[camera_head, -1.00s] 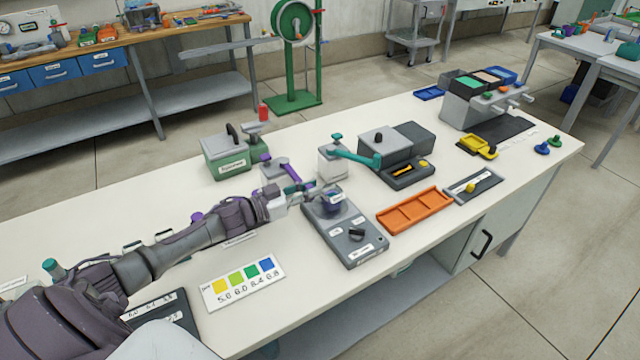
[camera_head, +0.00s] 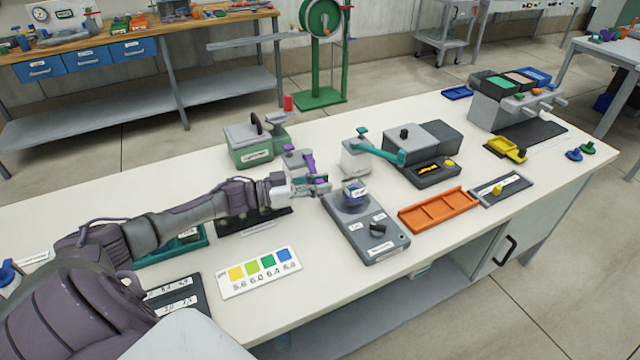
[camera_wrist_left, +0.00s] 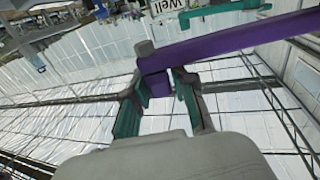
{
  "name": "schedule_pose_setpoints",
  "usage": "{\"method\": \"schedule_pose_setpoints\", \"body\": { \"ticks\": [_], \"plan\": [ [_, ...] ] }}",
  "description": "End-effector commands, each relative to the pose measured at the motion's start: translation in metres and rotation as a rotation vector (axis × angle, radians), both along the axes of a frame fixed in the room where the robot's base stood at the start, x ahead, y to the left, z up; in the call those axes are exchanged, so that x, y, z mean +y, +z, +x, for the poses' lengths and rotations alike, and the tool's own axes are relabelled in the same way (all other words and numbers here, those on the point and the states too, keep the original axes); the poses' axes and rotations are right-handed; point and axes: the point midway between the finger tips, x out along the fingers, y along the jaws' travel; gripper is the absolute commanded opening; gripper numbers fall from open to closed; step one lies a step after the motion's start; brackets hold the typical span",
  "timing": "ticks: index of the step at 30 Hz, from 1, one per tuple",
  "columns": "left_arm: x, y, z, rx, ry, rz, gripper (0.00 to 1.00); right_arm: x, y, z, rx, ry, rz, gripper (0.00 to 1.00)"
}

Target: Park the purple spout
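The purple spout (camera_head: 309,160) reaches forward from a small grey stand (camera_head: 297,161) near the middle of the bench. In the left wrist view the purple spout (camera_wrist_left: 235,42) crosses from the upper right, its end tab between my finger pads. My left gripper (camera_head: 322,186) is at the spout's front end, left of a small jar (camera_head: 354,192) on a grey instrument. In the left wrist view both teal-lined fingers of my left gripper (camera_wrist_left: 162,88) appear to press on the tab. The fingertips partly hide the spout's end in the head view. My right gripper is not in view.
A teal spout (camera_head: 378,152) on a white block stands to the right. A green machine (camera_head: 250,147) stands behind. An orange tray (camera_head: 438,210) and a colour chart (camera_head: 260,272) lie along the front. Bare bench lies left of the green machine.

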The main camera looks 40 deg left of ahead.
Motion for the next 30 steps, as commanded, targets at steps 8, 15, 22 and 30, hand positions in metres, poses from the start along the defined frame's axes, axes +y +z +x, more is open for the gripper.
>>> {"method": "schedule_pose_setpoints", "body": {
  "ticks": [8,15,22,30],
  "plan": [
    [0.0,0.0,0.0,0.0,0.0,0.0,0.46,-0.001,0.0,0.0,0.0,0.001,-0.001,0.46],
    [0.009,-0.001,-0.009,0.002,0.002,0.002,0.46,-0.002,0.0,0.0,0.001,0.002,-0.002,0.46],
    [0.034,-0.001,-0.039,0.004,0.001,0.002,0.46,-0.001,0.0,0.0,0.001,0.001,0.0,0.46],
    [0.049,0.0,-0.057,0.0,0.0,0.0,0.46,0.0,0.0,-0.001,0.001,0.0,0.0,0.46]
  ]
}}
